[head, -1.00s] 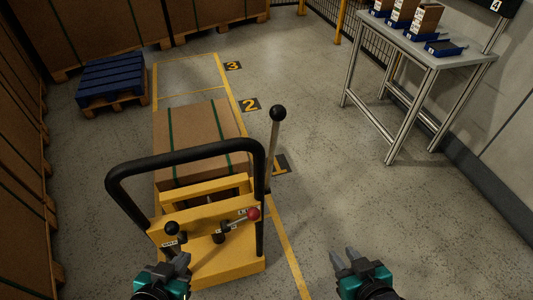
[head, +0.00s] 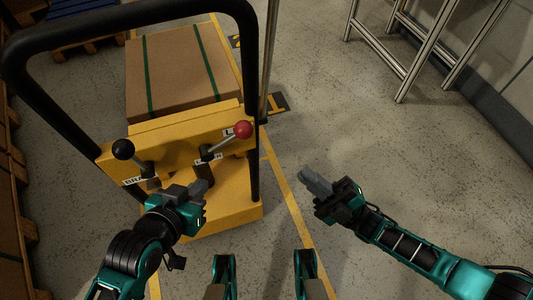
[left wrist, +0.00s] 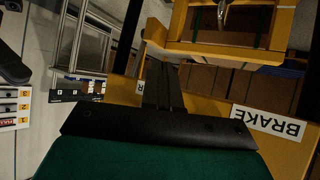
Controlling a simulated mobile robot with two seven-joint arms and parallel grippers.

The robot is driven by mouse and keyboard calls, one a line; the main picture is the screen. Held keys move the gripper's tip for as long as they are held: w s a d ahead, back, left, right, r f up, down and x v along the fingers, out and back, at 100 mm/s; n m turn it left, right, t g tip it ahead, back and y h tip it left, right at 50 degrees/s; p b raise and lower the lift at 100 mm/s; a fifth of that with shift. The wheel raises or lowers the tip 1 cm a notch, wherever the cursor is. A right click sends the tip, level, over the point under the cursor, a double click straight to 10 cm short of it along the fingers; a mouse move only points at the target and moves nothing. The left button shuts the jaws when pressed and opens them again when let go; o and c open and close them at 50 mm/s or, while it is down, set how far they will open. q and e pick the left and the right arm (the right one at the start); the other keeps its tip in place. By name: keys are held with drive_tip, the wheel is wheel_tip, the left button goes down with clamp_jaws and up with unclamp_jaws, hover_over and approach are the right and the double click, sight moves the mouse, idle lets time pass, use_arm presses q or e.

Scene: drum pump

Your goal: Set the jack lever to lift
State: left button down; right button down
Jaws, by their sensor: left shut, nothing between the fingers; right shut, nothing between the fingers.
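The yellow lift truck (head: 245,205) stands in front of me with a black push handle (head: 130,17). On its panel, a lever with a red knob (head: 243,130) leans up to the right from a dark pivot, beside a partly hidden label starting with L. To its left is a black-knobbed lever (head: 123,149) by the BRAKE label, which also shows upside down in the left wrist view (left wrist: 268,122). My left gripper (head: 203,188) is shut and empty, below the red-knobbed lever; whether it touches the panel is unclear. My right gripper (head: 306,174) is shut and empty, right of the truck.
A strapped cardboard box (head: 180,75) rides on the truck. A grey upright rod (head: 268,60) rises at the truck's right side. The floor to the right is clear.

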drive_tip(key=d+f+n+g+y, duration=0.1)
drive_tip(key=n+g, duration=0.1)
approach(224, 140)
wheel_tip(224, 140, up, 6)
drive_tip(key=w, duration=0.1)
use_arm(q)
drive_tip(key=shift+f+p, duration=0.25)
drive_tip(key=shift+p, duration=0.2)
use_arm(e)
drive_tip(key=shift+w+a+f, duration=0.15)
drive_tip(key=shift+w+a, duration=0.05)
